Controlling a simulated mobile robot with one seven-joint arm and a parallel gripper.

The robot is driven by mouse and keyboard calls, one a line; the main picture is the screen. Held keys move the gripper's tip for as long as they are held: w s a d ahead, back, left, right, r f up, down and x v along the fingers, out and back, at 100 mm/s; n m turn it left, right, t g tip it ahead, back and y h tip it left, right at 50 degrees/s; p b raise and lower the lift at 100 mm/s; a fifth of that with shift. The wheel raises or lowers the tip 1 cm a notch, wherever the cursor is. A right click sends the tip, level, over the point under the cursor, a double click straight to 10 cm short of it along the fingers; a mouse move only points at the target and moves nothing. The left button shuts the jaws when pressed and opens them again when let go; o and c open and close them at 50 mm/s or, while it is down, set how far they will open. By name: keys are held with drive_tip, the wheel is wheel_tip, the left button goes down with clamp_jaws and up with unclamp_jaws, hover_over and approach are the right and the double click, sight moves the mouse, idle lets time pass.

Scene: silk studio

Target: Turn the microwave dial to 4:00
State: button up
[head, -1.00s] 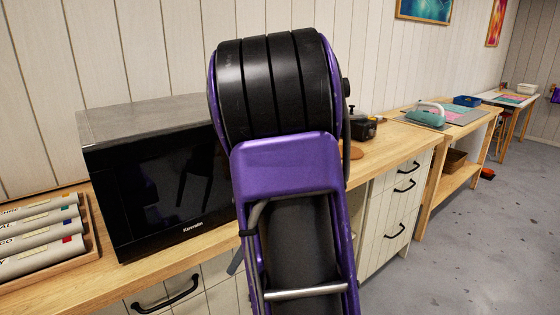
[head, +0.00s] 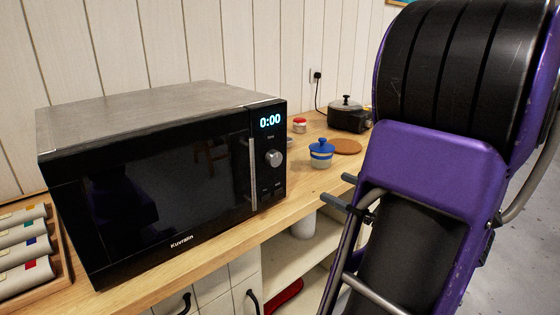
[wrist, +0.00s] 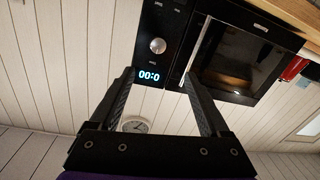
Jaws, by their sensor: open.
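The black microwave (head: 150,180) stands on the wooden counter, with its door closed. Its display (head: 270,121) reads 0:00. The round silver dial (head: 274,158) sits below the display, right of the vertical door handle (head: 253,172). In the wrist view the picture is turned over, with the dial (wrist: 158,45) above the display (wrist: 149,75). My gripper (wrist: 158,76) is open and empty, its fingers framing the display area, apart from the dial. In the head view the fingertips of my gripper (head: 335,188) poke out left of my arm, right of the microwave and off its front.
A blue-and-white lidded jar (head: 321,154), a red-lidded jar (head: 299,125), a cork mat (head: 345,146) and a black cooker (head: 347,115) stand right of the microwave. A tray of rolls (head: 60,238) lies left.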

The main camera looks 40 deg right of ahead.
sight(277, 160)
drive_tip(key=w, duration=0.5)
drive_tip(key=w+a, duration=0.1)
drive_tip(key=w, duration=0.5)
drive_tip(key=w+a, duration=0.1)
drive_tip(key=w, duration=0.5)
drive_tip(key=shift+a+r, duration=0.1)
drive_tip(key=shift+a, duration=0.1)
drive_tip(key=shift+c, duration=0.2)
clamp_jaws()
